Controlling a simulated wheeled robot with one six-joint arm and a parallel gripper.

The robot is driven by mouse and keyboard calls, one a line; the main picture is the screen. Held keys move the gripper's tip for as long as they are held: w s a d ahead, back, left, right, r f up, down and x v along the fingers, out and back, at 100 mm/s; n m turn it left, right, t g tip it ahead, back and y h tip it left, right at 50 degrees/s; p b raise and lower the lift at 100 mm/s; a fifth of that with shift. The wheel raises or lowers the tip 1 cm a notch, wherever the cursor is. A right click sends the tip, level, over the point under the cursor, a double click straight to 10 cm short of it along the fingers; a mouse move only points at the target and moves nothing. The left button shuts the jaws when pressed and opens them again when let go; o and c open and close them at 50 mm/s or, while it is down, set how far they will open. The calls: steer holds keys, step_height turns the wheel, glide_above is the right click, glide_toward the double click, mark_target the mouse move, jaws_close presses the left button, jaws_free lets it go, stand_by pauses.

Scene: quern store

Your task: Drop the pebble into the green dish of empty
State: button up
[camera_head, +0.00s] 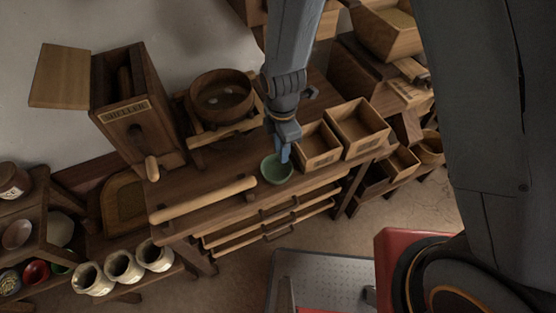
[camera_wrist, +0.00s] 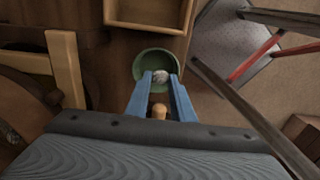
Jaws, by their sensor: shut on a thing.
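The green dish (camera_head: 276,168) sits on the wooden bench top, near its front edge. It also shows in the wrist view (camera_wrist: 143,61). My gripper (camera_head: 284,153) points down over the dish. In the wrist view its two blue fingers (camera_wrist: 161,80) are shut on a small pale grey pebble (camera_wrist: 161,75), seen against the dish's opening. I cannot tell how high the pebble is above the dish floor. In the head view the pebble is hidden by the fingers.
Two open wooden boxes (camera_head: 337,156) stand right of the dish. A round wooden quern tub (camera_head: 222,101) stands behind left, beside a tall wooden box labelled "HULLER" (camera_head: 128,113). A pale wooden rod (camera_head: 203,199) lies along the bench's front left.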

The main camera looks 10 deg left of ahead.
steer(key=b, duration=0.4)
glide_above(281, 173)
steer(key=shift+f, duration=2.95)
steer(key=o, duration=1.1)
steer(key=shift+r+b, duration=0.95)
steer(key=shift+r, duration=2.95)
